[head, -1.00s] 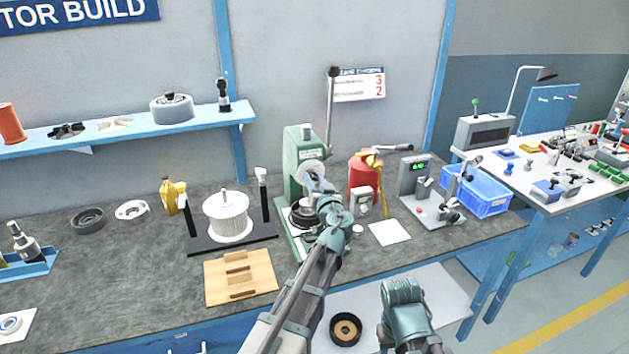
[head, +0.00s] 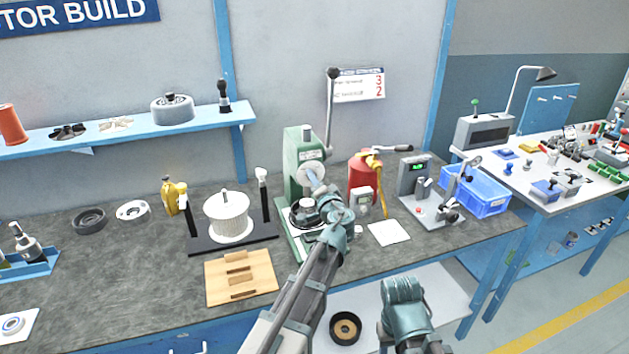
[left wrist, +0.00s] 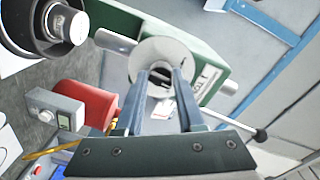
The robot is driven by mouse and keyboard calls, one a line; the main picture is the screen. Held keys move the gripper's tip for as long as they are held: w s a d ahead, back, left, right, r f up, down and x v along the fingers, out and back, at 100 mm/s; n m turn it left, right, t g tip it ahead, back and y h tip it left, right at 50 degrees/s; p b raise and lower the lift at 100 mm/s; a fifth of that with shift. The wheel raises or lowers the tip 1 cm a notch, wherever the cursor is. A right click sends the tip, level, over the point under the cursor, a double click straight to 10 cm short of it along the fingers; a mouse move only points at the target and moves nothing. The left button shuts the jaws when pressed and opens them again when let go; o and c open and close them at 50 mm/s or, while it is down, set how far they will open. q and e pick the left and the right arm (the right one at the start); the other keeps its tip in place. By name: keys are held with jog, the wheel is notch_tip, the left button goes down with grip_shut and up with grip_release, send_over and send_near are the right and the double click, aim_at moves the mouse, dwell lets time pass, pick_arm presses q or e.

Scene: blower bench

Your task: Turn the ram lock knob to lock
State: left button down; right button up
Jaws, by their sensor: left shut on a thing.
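The green press (head: 296,155) stands on the bench with its long lever upright. A pale round disc on its front, which I take for the ram lock knob (head: 309,172), faces my left gripper (head: 317,183). In the left wrist view the knob (left wrist: 166,52) is a pale disc with a dark centre. The left gripper's two blue-grey fingers (left wrist: 166,76) reach to its middle and are shut on it. The exact contact between the fingertips is partly hidden. My right gripper is not in view; only a part of my right arm shows.
A dark motor part (head: 303,207) sits on the press base, below the gripper. A red canister (head: 361,178) and a small gauge box (head: 361,198) stand close on the right. A winding stand (head: 228,215) and a wooden block (head: 240,276) are on the left.

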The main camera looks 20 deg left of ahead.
pick_arm(q)
jog(key=shift+r+m+g, duration=0.1)
jog(key=shift+m+g, duration=0.2)
jog(key=shift+m, duration=3.6)
jog(key=c, duration=0.6)
grip_release()
jog(key=shift+o, duration=0.2)
jog(key=f+p+v, duration=0.1)
jog(key=v, duration=1.2)
jog(key=shift+s+d+r, duration=0.25)
jog(key=shift+d+r, duration=0.15)
